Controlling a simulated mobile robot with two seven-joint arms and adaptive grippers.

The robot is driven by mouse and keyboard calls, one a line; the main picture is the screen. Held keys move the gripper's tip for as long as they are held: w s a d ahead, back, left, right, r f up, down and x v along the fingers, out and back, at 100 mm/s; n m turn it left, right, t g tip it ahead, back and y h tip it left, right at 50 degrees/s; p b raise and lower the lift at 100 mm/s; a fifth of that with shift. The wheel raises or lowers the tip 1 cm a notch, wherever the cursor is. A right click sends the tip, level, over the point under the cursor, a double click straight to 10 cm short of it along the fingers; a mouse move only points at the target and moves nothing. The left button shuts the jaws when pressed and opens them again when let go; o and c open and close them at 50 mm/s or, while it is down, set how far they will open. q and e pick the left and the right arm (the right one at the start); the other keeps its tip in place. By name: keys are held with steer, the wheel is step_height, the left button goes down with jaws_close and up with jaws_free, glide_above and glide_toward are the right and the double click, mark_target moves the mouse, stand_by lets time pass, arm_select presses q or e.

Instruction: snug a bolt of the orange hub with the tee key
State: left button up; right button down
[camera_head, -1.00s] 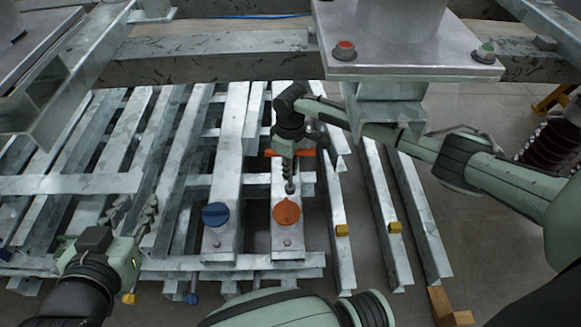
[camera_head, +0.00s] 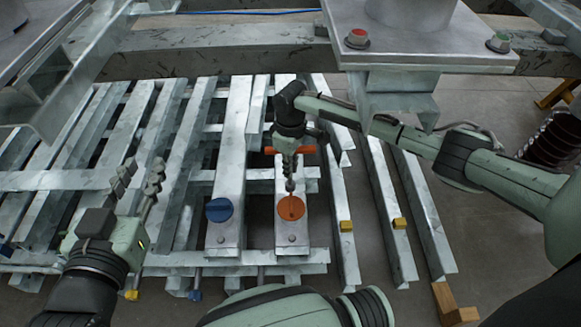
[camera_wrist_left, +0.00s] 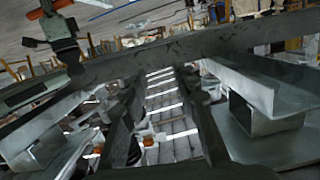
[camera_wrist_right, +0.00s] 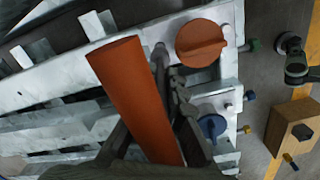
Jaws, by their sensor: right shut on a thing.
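The orange hub (camera_head: 290,207) is a round disc on a galvanized beam; it also shows in the right wrist view (camera_wrist_right: 200,42), with a raised ridge across it. My right gripper (camera_head: 290,176) is above and behind the hub, shut on the tee key, whose orange bar (camera_head: 305,150) sticks out at its sides. That bar (camera_wrist_right: 138,95) fills the middle of the right wrist view. The key's tip appears close to the hub's far edge; I cannot tell whether it touches. A small bolt head (camera_head: 291,239) shows on the beam in front. My left gripper (camera_head: 141,185) is open and empty.
A blue hub (camera_head: 219,210) sits on the neighbouring beam to the left. Slatted galvanized beams lie all around.

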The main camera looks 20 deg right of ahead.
mark_target(290, 183)
steer(key=shift+f+b, duration=0.4)
steer(key=shift+b, duration=0.1)
steer(key=shift+f+b, duration=0.25)
steer(key=shift+b, duration=0.1)
steer(key=shift+f+b, duration=0.25)
steer(key=shift+b, duration=0.1)
steer(key=shift+f+b, duration=0.35)
steer(key=shift+b, duration=0.2)
steer(key=shift+f+b, duration=0.35)
steer(key=shift+b, duration=0.3)
steer(key=shift+r, duration=0.1)
arm_select(q)
steer(key=s+d+r+t+h, duration=0.1)
steer(key=s+r+t+h, duration=0.1)
steer(key=r+t, duration=0.3)
steer(key=s+d+r+t+h, duration=0.1)
steer(key=r+t, duration=0.3)
steer(key=r, duration=0.6)
steer(key=shift+s+r+t+h, duration=0.25)
steer(key=shift+s+t+h, duration=0.15)
steer(key=shift+s+h, duration=0.15)
steer(key=shift+d+r, duration=0.1)
steer(key=shift+d, duration=0.05)
steer(key=shift+r+p, duration=0.45)
steer(key=shift+p, duration=0.25)
